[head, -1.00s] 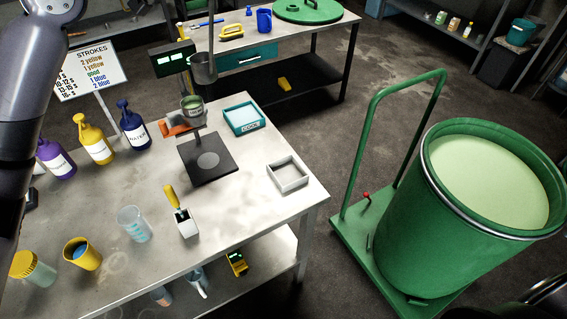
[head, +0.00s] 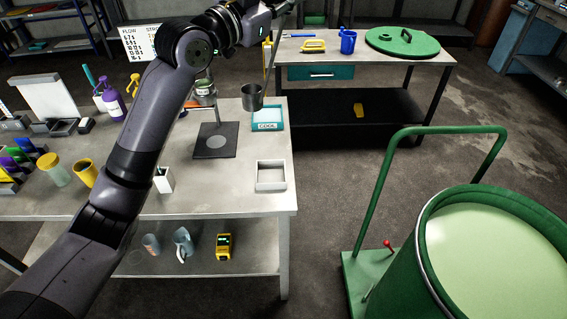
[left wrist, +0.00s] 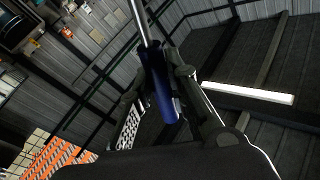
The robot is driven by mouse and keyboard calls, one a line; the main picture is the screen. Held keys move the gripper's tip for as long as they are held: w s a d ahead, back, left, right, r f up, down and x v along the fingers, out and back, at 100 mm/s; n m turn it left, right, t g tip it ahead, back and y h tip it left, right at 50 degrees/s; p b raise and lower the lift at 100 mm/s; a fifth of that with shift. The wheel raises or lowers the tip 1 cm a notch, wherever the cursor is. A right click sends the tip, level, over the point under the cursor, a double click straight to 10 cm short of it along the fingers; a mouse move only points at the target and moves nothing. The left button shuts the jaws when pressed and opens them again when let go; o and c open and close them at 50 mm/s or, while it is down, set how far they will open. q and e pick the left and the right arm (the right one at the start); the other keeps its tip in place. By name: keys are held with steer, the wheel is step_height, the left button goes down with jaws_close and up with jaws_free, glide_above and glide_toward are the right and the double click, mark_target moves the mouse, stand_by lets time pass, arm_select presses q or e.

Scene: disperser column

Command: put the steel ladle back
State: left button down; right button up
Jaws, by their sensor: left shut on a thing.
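The steel ladle hangs from my left gripper (head: 284,8). Its cup (head: 252,97) is low and its thin handle runs up to the gripper at the top edge of the head view. In the head view the cup appears in front of the right part of the bench, near the blue tray; it seems to hang in the air. In the left wrist view the fingers (left wrist: 172,90) are shut on the ladle's blue grip (left wrist: 158,88), with the steel shaft (left wrist: 139,22) beyond. The cup's inside cannot be made out. My right gripper is not in view.
The bench (head: 235,185) holds a black scale plate (head: 215,140), a blue tray (head: 267,117), a grey frame-like tray (head: 270,175) and bottles. A back table (head: 395,62) holds a green lid (head: 402,42). A green drum (head: 440,250) of pale liquid stands on a trolley at right.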

arm_select(q)
step_height(320, 180, down, 20)
steer(key=p, duration=0.1)
steer(key=shift+w+a+r, duration=0.15)
steer(key=shift+w+a, duration=0.05)
steer(key=shift+a, duration=0.2)
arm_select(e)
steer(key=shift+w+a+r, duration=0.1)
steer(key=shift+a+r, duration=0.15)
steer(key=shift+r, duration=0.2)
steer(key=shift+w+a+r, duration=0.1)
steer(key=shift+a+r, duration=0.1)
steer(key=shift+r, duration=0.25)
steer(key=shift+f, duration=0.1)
arm_select(q)
steer(key=shift+f+b, duration=0.4)
steer(key=shift+f, duration=0.05)
steer(key=c, duration=1.6)
jaws_free()
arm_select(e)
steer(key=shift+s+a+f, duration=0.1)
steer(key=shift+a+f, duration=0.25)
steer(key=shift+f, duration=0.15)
arm_select(q)
steer(key=shift+o, duration=0.2)
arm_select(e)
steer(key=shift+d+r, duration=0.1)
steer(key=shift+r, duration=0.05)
